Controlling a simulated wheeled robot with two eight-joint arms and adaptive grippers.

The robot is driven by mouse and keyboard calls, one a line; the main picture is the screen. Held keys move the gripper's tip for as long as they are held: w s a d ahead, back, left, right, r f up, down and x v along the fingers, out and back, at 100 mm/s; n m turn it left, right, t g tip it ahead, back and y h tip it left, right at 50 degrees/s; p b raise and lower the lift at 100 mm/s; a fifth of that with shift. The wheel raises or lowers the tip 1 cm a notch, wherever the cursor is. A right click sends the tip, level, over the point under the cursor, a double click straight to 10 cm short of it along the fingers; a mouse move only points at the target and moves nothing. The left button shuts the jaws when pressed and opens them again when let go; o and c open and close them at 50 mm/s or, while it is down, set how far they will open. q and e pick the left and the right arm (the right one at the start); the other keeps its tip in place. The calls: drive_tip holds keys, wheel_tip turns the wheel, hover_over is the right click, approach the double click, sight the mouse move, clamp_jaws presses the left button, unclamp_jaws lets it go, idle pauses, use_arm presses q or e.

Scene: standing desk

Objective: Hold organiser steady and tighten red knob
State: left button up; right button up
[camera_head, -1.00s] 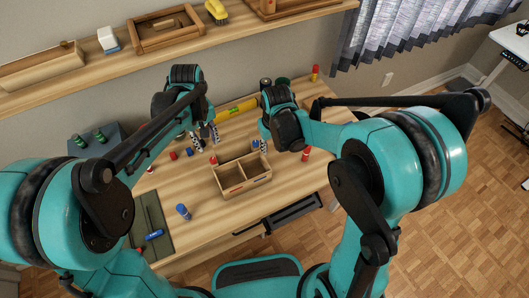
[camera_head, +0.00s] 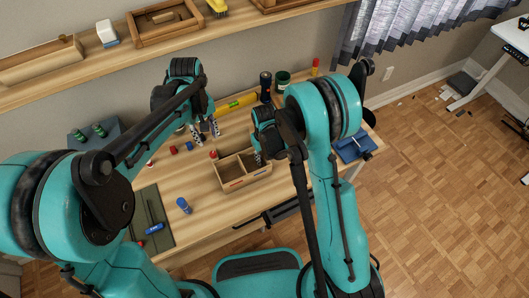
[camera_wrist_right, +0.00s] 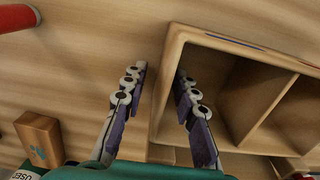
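The organiser (camera_head: 247,182) is an open wooden box with two compartments near the desk's front; it also shows in the right wrist view (camera_wrist_right: 245,47). A small red piece (camera_head: 213,154), possibly the red knob, shows at its back left corner. My right gripper (camera_wrist_right: 160,73) is open over the organiser's wall, one finger outside and one over a compartment; contact cannot be told. In the head view its fingers are mostly hidden at the organiser's right end. My left gripper (camera_head: 205,130) hangs behind the organiser's left side, its fingers apart and seemingly empty.
A yellow level (camera_head: 236,105), a dark can (camera_head: 265,83) and a green cup (camera_head: 283,78) stand at the back. A blue bottle (camera_head: 184,205) and a dark mat (camera_head: 150,215) are at front left. A blue tray (camera_head: 352,148) is at right.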

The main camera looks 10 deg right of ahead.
sight(213, 153)
drive_tip(key=shift+f, duration=0.2)
clamp_jaws()
use_arm(q)
drive_tip(key=shift+o, duration=1)
wheel_tip(213, 153, down, 10)
drive_tip(key=m, duration=0.5)
drive_tip(key=shift+r+m, duration=0.15)
drive_tip(key=shift+m, duration=0.15)
clamp_jaws()
